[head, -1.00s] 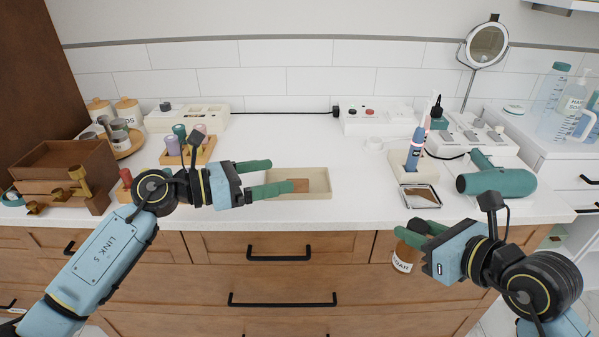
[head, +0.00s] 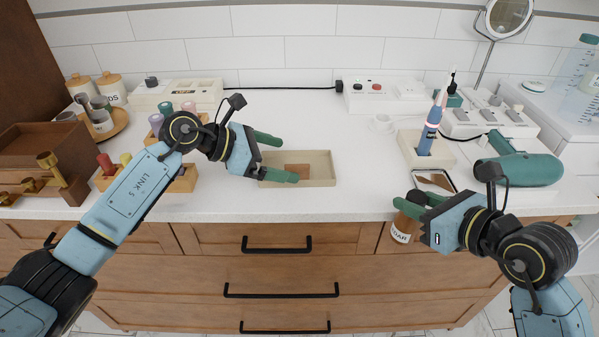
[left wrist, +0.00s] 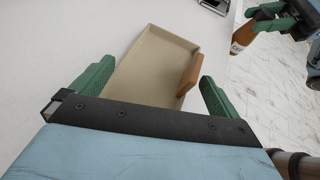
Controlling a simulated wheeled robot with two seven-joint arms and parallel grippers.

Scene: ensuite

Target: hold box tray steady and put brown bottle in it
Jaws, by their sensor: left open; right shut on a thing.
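The box tray (head: 322,169) is a shallow beige open box on the white counter, with a small brown block (head: 297,170) inside at its left part. The tray also shows in the left wrist view (left wrist: 150,55), lying between and beyond the fingers. My left gripper (head: 280,158) is open at the tray's left end, and I cannot tell whether its fingers touch the walls. My right gripper (head: 420,204) is shut on the brown bottle (head: 403,228), which has a white label. It holds the bottle upright in front of the counter's front edge, right of the tray.
A wooden rack with coloured bottles (head: 183,180) and a brown drawer box (head: 50,150) stand left. A toothbrush stand (head: 424,150), a dark small tray (head: 433,181) and a green hair dryer (head: 520,170) stand right. The counter between tray and stand is clear.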

